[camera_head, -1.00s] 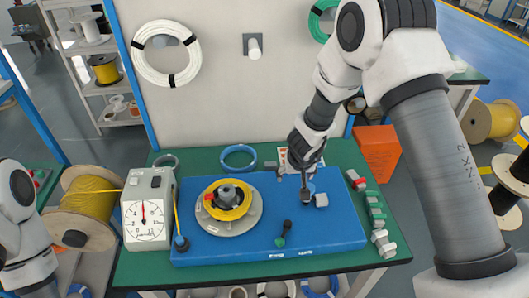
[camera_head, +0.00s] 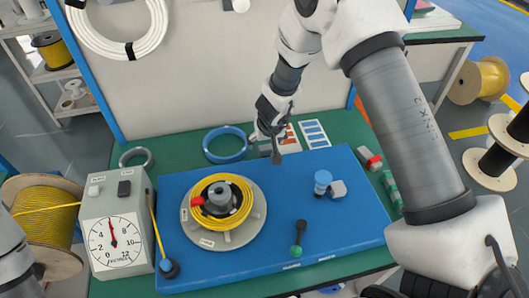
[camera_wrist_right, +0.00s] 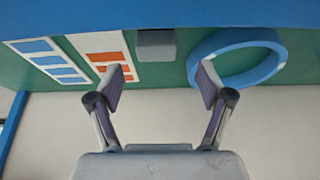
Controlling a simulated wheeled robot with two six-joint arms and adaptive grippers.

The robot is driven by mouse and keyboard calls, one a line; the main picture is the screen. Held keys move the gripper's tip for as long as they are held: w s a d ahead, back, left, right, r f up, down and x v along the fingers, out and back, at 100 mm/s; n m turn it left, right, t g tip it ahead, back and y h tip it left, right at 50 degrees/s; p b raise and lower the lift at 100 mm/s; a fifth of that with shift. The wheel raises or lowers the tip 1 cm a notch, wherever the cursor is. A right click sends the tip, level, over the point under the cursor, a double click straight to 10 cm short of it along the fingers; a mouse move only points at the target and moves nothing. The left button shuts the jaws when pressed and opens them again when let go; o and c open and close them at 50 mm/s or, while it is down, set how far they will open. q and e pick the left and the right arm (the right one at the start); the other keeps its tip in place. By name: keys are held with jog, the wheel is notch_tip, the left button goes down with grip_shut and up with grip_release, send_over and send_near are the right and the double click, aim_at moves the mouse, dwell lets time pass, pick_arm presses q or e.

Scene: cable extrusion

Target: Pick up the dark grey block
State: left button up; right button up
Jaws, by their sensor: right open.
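The dark grey block (camera_wrist_right: 156,44) lies on the green table between the blue ring and the orange-marked card, near the edge of the blue board.
The blue ring (camera_head: 226,145) lies beside the block. The blue board (camera_head: 240,274) bears a round fixture with a yellow coil (camera_head: 239,203), a blue cylinder (camera_head: 322,178), a light grey block (camera_head: 338,189) and a green-black tool (camera_head: 298,238). A dial gauge (camera_head: 113,240) stands left.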

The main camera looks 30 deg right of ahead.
aim_at(266, 147)
jog(key=b+x, duration=0.2)
jog(key=x, duration=0.3)
jog(key=shift+s+d+f, duration=0.1)
jog(key=shift+d+f, duration=0.05)
jog(key=shift+d, duration=0.05)
jog(key=c, duration=0.4)
jog(key=shift+s, duration=0.1)
jog(key=c, duration=0.8)
jog(key=shift+c, duration=0.2)
notch_tip(266, 147, up, 10)
jog(key=p, duration=0.9)
